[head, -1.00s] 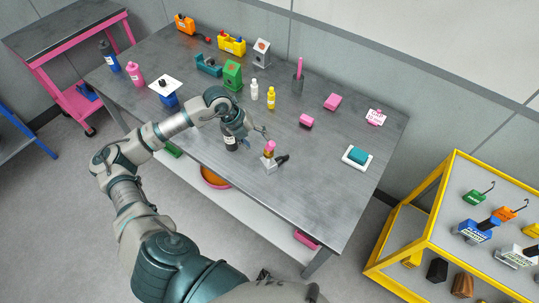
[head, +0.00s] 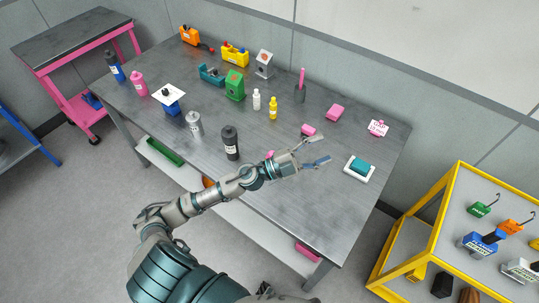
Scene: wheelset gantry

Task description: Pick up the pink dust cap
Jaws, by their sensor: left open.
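Several pink things are on the grey workbench (head: 215,72), and I cannot tell for sure which is the dust cap. A small pink piece (head: 270,154) shows just behind my left wrist; the rest of it is hidden by my arm. A pink block (head: 308,130) lies just beyond the upper finger of my left gripper (head: 326,148). Another pink block (head: 335,111) lies farther back. My left gripper is open and empty, its fingers spread toward the right above the bench. My right gripper is out of view.
A black bottle (head: 231,144) and a grey can (head: 194,124) stand left of my forearm. A teal block on a white tray (head: 357,175) is to the right. White and yellow bottles (head: 272,107) stand behind. The right front of the bench is clear.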

